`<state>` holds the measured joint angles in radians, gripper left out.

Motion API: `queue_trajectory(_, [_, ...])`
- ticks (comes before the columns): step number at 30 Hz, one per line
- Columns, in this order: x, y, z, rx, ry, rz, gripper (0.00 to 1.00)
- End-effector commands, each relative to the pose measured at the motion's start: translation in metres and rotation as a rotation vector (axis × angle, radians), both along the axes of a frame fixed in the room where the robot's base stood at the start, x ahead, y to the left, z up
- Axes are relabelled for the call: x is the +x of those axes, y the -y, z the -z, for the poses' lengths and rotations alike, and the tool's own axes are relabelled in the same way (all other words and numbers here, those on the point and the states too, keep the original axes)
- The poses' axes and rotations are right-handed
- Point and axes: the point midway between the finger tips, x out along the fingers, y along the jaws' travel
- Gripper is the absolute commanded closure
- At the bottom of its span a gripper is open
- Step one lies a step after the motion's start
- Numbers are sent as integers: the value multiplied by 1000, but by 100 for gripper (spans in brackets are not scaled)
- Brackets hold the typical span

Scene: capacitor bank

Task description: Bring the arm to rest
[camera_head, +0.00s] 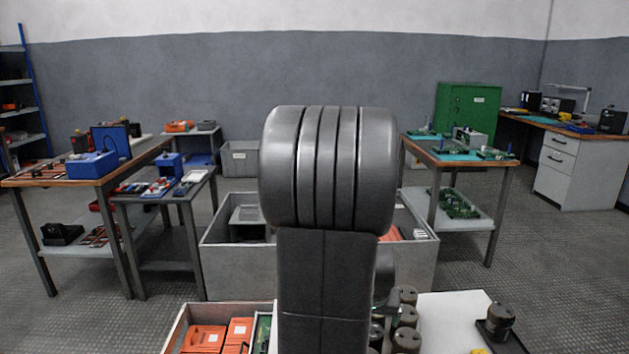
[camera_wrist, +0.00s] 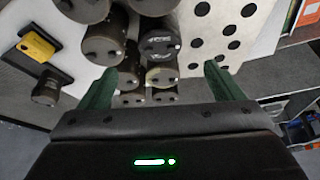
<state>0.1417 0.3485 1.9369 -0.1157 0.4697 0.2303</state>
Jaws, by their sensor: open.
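My arm stands upright in the middle of the head view and hides part of what is behind it. My gripper (camera_wrist: 158,88) shows in the wrist view with its two green fingers spread wide apart and nothing between them. Beyond the fingers are several dark cylindrical capacitors (camera_wrist: 159,42) on a white perforated board (camera_wrist: 222,30). In the head view some of these capacitors (camera_head: 406,340) show just right of my arm, on the white surface (camera_head: 450,312). Whether a finger touches any capacitor I cannot tell.
A lone capacitor (camera_head: 497,322) stands on a dark plate at the right. A yellow device (camera_wrist: 36,46) lies in the wrist view. A box with orange items (camera_head: 204,338) is at the front left. A large grey crate (camera_head: 228,270) is behind my arm. Workbenches stand left and right, with floor between.

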Motion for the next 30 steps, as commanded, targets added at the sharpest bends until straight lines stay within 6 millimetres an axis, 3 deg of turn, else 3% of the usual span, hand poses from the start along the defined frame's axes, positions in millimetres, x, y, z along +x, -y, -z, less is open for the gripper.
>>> queue_trajectory(1, [3, 1, 14, 0, -3, 0, 13])
queue_trajectory(6, [16, 5, 44, 0, -2, 0, 13])
queue_trajectory(15, [31, 9, 82, 1, -1, 1, 13])
queue_trajectory(30, [34, 10, 84, 0, 0, 1, 13])
